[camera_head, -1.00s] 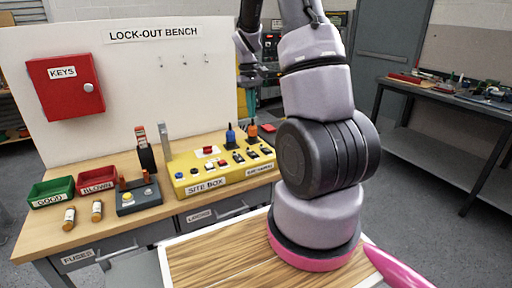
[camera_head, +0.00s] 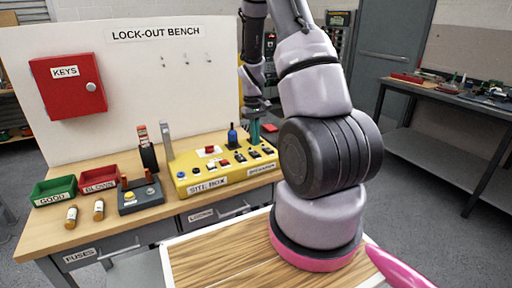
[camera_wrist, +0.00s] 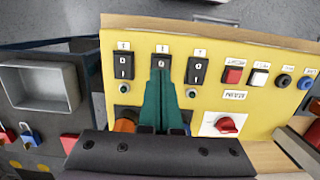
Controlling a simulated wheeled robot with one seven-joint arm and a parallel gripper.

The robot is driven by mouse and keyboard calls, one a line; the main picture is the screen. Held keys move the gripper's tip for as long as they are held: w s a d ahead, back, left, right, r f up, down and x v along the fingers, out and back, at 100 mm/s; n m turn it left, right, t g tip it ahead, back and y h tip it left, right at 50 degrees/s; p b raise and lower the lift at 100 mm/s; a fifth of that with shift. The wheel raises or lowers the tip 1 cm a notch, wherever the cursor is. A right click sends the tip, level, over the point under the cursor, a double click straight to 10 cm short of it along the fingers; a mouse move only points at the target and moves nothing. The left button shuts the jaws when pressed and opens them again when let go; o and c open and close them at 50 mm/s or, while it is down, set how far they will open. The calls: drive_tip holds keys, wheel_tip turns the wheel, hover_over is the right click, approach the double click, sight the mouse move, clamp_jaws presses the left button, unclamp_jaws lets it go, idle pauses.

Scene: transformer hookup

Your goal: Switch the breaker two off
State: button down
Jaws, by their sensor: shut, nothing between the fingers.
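The yellow site box (camera_head: 190,189) stands on the bench and fills the middle of the wrist view (camera_wrist: 215,110). It carries a row of three black breakers: left (camera_wrist: 124,65), middle (camera_wrist: 160,55) and right (camera_wrist: 197,67) in the wrist view. The middle one is taken as breaker two; its small label is too blurred to read. My gripper (camera_wrist: 160,75) is shut and empty, its teal fingers pointing at the middle breaker and covering its lower part. In the head view my gripper (camera_head: 254,140) points down over the box's right part. Contact and the rocker's position cannot be told.
A blue plug (camera_head: 232,136) stands on the box near my fingers. In the wrist view, an orange part (camera_wrist: 125,122) and a red knob (camera_wrist: 228,124) lie close by. The grey device (camera_head: 140,197), green bin (camera_head: 54,191) and red bin (camera_head: 98,179) are further left.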

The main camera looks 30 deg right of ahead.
sight(256, 154)
drive_tip(key=shift+s+f, duration=0.15)
drive_tip(key=shift+f, duration=1.5)
drive_tip(key=shift+s+f, duration=0.15)
drive_tip(key=shift+f, duration=0.1)
drive_tip(key=shift+w+r, duration=0.15)
drive_tip(key=shift+w, duration=0.7)
drive_tip(key=shift+r, duration=0.1)
wheel_tip(256, 154, up, 14)
drive_tip(key=w, duration=0.1)
drive_tip(key=shift+w, duration=0.35)
